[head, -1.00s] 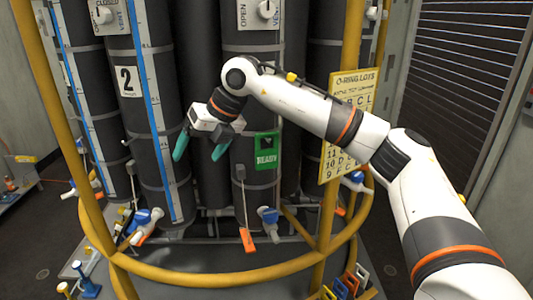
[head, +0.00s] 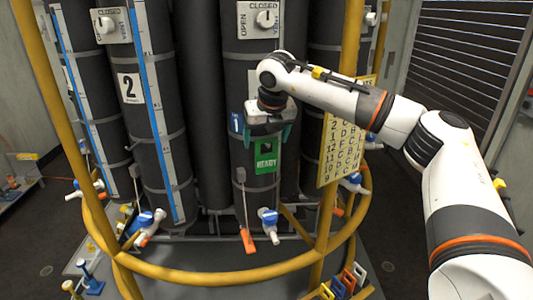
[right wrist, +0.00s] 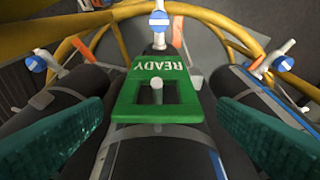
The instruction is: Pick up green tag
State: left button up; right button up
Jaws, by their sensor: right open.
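The green tag (head: 265,156) reads READY and hangs on the front of the middle dark cylinder in the head view. In the right wrist view the green tag (right wrist: 157,88) has a square opening, with a light peg showing through it. My right gripper (head: 268,137) is open, its teal fingers at the upper part of the tag in the head view. In the right wrist view its fingers (right wrist: 157,135) stand wide apart on either side, with the tag between and beyond them. I see no contact. My left gripper is not in view.
A yellow ring rail (head: 220,277) and yellow post (head: 337,120) surround the cylinders. A yellow lot chart (head: 340,145) hangs at the right, beside my arm. Below the tag are an orange tag (head: 247,240) and a blue-handled valve (head: 268,217).

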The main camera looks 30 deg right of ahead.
aim_at(266, 156)
jog(key=p+x, duration=0.1)
jog(key=x, duration=0.2)
jog(key=shift+s+f+p, duration=0.15)
jog(key=shift+f+p, duration=0.1)
jog(key=shift+p, duration=0.15)
jog(key=shift+d+f, duration=0.1)
jog(key=shift+f, duration=0.25)
jog(key=c, duration=1)
jog(key=shift+c, duration=0.2)
jog(key=shift+r, duration=0.15)
